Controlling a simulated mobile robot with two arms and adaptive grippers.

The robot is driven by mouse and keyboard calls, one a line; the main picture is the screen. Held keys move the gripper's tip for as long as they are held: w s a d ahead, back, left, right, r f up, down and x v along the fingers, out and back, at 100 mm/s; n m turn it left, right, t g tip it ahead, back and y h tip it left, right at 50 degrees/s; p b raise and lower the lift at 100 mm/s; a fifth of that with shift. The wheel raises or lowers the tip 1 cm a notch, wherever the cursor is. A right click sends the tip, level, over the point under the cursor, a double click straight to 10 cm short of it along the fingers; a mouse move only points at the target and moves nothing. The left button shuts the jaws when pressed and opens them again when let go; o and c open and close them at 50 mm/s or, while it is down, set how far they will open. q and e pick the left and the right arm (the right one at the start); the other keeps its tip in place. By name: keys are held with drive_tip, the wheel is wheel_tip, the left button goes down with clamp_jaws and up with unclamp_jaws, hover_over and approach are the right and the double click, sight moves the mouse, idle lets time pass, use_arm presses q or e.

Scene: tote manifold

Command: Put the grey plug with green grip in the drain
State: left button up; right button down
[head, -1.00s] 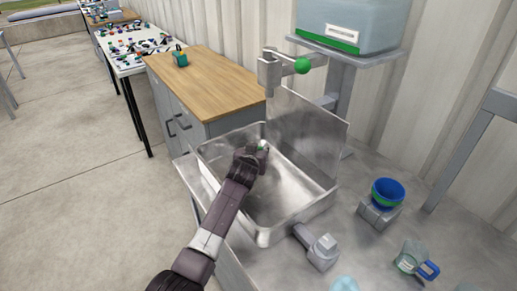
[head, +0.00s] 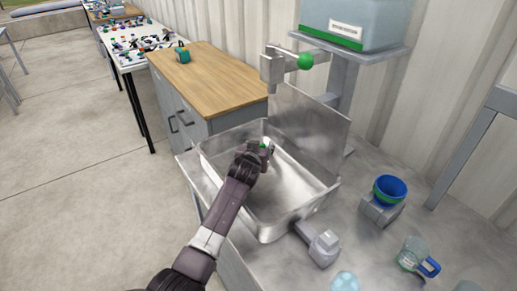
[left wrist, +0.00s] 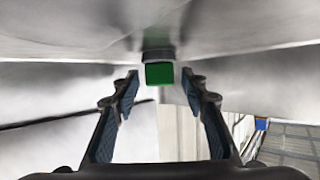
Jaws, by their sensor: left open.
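The grey plug with green grip shows in the left wrist view as a green block (left wrist: 159,74) with a grey disc against the metal surface behind it. It lies just ahead of the fingertips and between their lines. In the head view only a bit of its green (head: 263,146) shows past my gripper. My left gripper (head: 266,151) is low inside the metal sink basin (head: 292,224), open, with both fingers (left wrist: 160,91) apart and nothing held. The drain is not distinguishable; I cannot tell whether the plug sits in it. My right gripper is out of view.
A tap with a green ball (head: 305,62) stands behind the basin beside an upright metal panel (head: 309,122). A blue and green bowl (head: 390,188), a glass mug (head: 412,254) and a grey fitting (head: 322,246) are on the counter to the right. A wooden-topped cabinet (head: 215,78) stands left.

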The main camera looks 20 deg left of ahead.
use_arm(q)
drive_tip(key=shift+v, duration=3.45)
drive_tip(key=shift+r, duration=0.1)
